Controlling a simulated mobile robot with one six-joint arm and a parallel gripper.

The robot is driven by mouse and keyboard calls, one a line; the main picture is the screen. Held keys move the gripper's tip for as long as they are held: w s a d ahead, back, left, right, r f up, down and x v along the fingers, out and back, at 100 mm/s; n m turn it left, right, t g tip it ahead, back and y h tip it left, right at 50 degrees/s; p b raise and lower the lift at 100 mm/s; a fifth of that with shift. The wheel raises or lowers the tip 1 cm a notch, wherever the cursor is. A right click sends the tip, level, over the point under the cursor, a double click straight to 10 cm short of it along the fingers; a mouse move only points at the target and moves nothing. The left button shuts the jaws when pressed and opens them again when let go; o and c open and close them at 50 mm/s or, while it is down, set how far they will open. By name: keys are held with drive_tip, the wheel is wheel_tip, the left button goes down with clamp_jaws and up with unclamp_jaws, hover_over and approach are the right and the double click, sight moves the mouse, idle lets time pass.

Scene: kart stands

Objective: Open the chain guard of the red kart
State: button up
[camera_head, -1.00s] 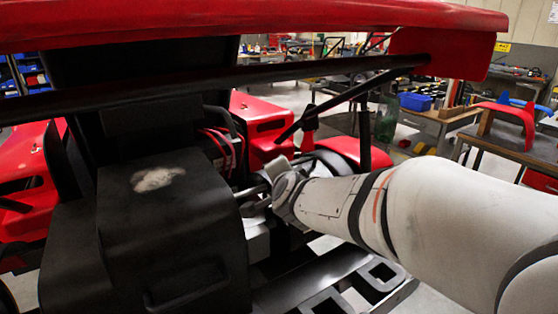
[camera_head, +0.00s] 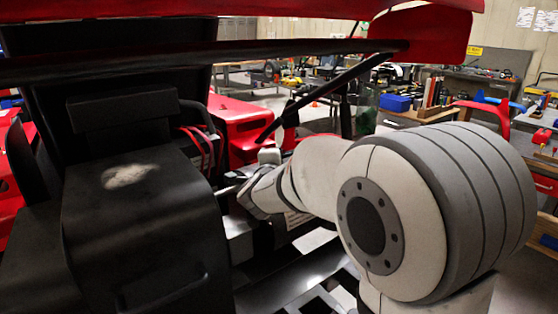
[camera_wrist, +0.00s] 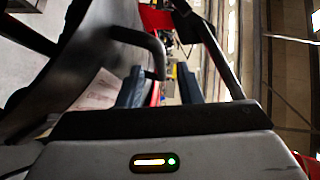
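The chain guard seems to be the black box-like cover (camera_head: 130,225) at the back of the red kart, with a pale scuffed patch on top and a bar handle (camera_head: 165,293) low on its front. It looks closed. My gripper (camera_head: 228,190) is just right of the cover in the head view; its fingertips are small and partly hidden there. In the wrist view my gripper (camera_wrist: 160,85) has its two fingers apart, with a gap between them. A black curved bar (camera_wrist: 154,48) stands just beyond and near the left finger; I cannot tell whether they touch.
The kart's red rear wing (camera_head: 200,25) and a black crossbar (camera_head: 210,60) span above the cover. A diagonal black strut (camera_head: 320,97) runs above my arm. Workbenches with a blue bin (camera_head: 395,103) and tools stand at the back right.

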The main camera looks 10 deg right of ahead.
drive_tip(key=shift+x, duration=0.85)
drive_tip(key=shift+c, duration=0.4)
clamp_jaws()
